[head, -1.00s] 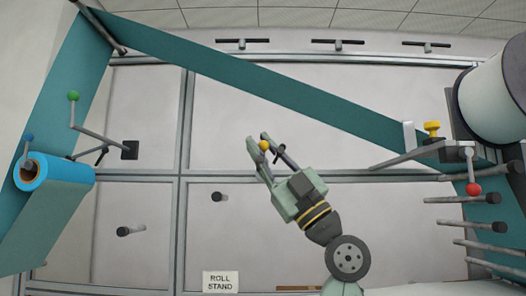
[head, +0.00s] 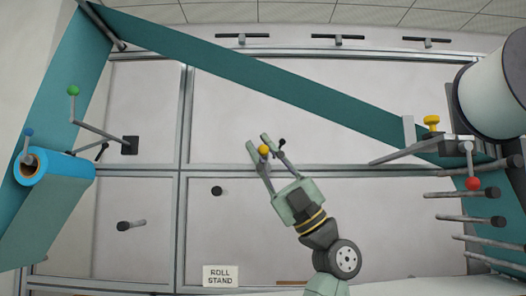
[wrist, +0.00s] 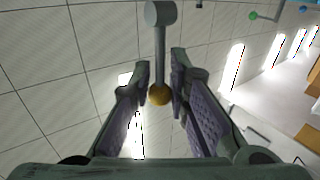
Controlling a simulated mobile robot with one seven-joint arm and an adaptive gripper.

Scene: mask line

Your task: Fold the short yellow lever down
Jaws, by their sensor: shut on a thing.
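The short yellow lever has a yellow ball knob (head: 264,150), in front of the pale panel near the middle of the head view. In the wrist view its ball (wrist: 160,95) sits between my fingers, and its grey rod (wrist: 159,55) runs up to a grey cylindrical hub (wrist: 160,13). My gripper (head: 262,144) is shut on the lever at its ball end, reaching up from the lower right. The fingers partly hide the lever's rod in the head view.
A teal web (head: 270,80) slants above my gripper. On the left are a green-ball lever (head: 73,91) and a blue roll (head: 55,178). On the right are a yellow knob (head: 432,121), a red-ball lever (head: 473,183) and several dark-tipped rods (head: 480,221).

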